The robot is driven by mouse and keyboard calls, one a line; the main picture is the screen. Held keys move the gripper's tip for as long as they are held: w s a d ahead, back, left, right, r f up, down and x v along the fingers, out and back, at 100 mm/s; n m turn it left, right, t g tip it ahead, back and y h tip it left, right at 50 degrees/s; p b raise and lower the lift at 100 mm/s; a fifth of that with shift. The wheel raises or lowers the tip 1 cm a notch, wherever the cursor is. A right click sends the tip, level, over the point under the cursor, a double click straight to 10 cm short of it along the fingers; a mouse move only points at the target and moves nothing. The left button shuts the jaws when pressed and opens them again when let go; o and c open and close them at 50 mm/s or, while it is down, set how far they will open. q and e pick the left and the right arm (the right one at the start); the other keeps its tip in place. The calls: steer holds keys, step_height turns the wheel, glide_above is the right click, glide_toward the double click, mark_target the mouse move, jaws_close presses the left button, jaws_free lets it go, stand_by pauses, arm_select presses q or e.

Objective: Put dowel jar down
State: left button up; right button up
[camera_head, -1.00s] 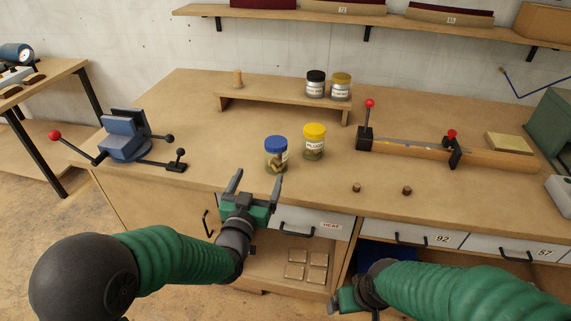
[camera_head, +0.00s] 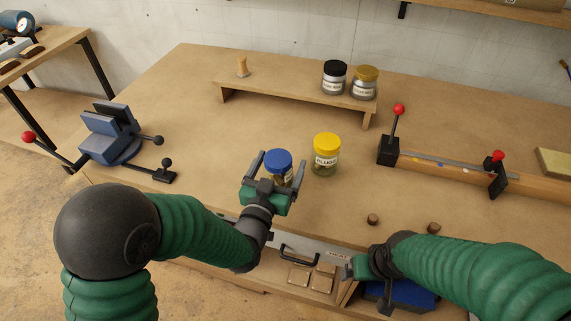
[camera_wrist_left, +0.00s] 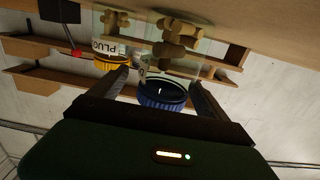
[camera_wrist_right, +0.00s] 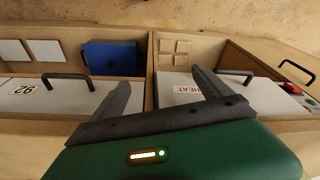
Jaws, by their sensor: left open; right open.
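The blue-lidded glass jar (camera_head: 278,163) stands upright on the bench, with light wooden dowel pieces inside. It also shows upside down in the left wrist view (camera_wrist_left: 165,92). My left gripper (camera_head: 276,166) is open, with one finger on each side of this jar. I cannot tell whether the fingers touch it. The yellow-lidded jar (camera_head: 326,155), labelled PLUGS, stands just to its right, outside the fingers. My right gripper (camera_wrist_right: 160,82) is open and empty, in front of the drawers below the bench edge.
A low wooden riser (camera_head: 295,98) behind holds a black-lidded jar (camera_head: 334,77) and a gold-lidded jar (camera_head: 364,82). A blue vise (camera_head: 110,134) is at left. A clamp bar with red knobs (camera_head: 445,165) is at right. Two small brown plugs (camera_head: 373,219) lie near the front edge.

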arm_select(q)
steer(key=shift+s+r, duration=0.55)
steer(key=shift+s, duration=0.15)
steer(key=shift+a, duration=0.45)
steer(key=shift+c, duration=1.4)
steer(key=shift+w+a+f, duration=0.25)
steer(key=shift+w+a, duration=0.05)
steer(key=shift+a, duration=0.1)
steer(key=c, duration=0.5)
steer(key=shift+s+d, duration=0.1)
steer(key=shift+d, duration=0.6)
steer(key=c, duration=0.9)
jaws_close()
steer(key=shift+a+r, duration=0.15)
steer(key=shift+a, duration=0.3)
